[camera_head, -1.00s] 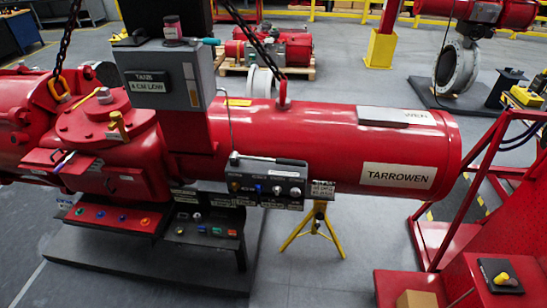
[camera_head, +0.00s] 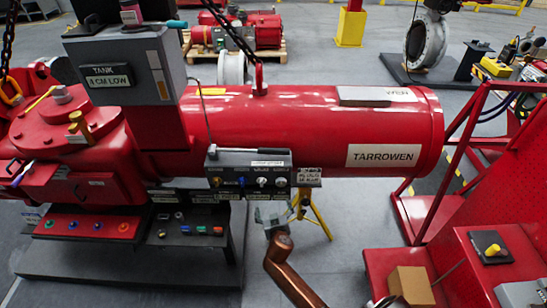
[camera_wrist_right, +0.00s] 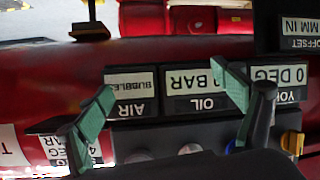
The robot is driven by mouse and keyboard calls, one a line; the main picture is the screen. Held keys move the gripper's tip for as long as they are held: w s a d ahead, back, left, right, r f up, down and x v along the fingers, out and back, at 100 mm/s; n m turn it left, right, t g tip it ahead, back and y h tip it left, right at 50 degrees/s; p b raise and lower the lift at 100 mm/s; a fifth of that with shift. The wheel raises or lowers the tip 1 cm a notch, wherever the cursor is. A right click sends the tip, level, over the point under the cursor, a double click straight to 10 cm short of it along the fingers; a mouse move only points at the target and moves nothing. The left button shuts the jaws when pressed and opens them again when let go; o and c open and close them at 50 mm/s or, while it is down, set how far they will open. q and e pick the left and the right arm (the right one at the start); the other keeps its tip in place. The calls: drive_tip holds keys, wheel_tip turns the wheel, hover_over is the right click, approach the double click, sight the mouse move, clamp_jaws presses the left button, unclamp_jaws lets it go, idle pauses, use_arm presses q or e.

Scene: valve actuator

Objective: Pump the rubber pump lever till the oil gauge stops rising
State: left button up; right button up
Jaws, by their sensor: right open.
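The grey control box (camera_head: 248,172) hangs on the front of the red cylinder in the head view, with a row of small knobs. I cannot tell which one is the rubber pump lever. My right gripper (camera_head: 272,212) is just below the box's right part, its fingers small and unclear there. In the right wrist view my right gripper (camera_wrist_right: 165,105) is open and empty, over upside-down labels. The oil label (camera_wrist_right: 195,90) seems to read 0 BAR, partly covered by a finger.
The grey tank box (camera_head: 130,90) reads 4 CM LOW. A button panel (camera_head: 90,225) sits lower left, and a yellow stand (camera_head: 315,215) is under the cylinder. A red frame with a cardboard box (camera_head: 410,285) is at right. Floor between is free.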

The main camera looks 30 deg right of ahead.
sight(274, 161)
drive_tip(key=shift+o, duration=1.2)
drive_tip(key=r+m+t+h, duration=0.1)
drive_tip(key=r, duration=0.6)
drive_tip(key=w+r+m+t+h, duration=0.1)
drive_tip(key=r, duration=0.6)
drive_tip(key=d+r+m+t+h, duration=0.1)
drive_tip(key=r, duration=0.7)
drive_tip(key=shift+w+d+r+m, duration=0.1)
drive_tip(key=shift+w+m, duration=0.05)
drive_tip(key=shift+m, duration=0.25)
drive_tip(key=x, duration=0.7)
drive_tip(key=shift+w+d+r, duration=0.15)
drive_tip(key=shift+w+d, duration=0.05)
drive_tip(key=shift+d, duration=0.05)
use_arm(q)
drive_tip(key=shift+w+d, duration=0.1)
drive_tip(key=shift+w, duration=0.35)
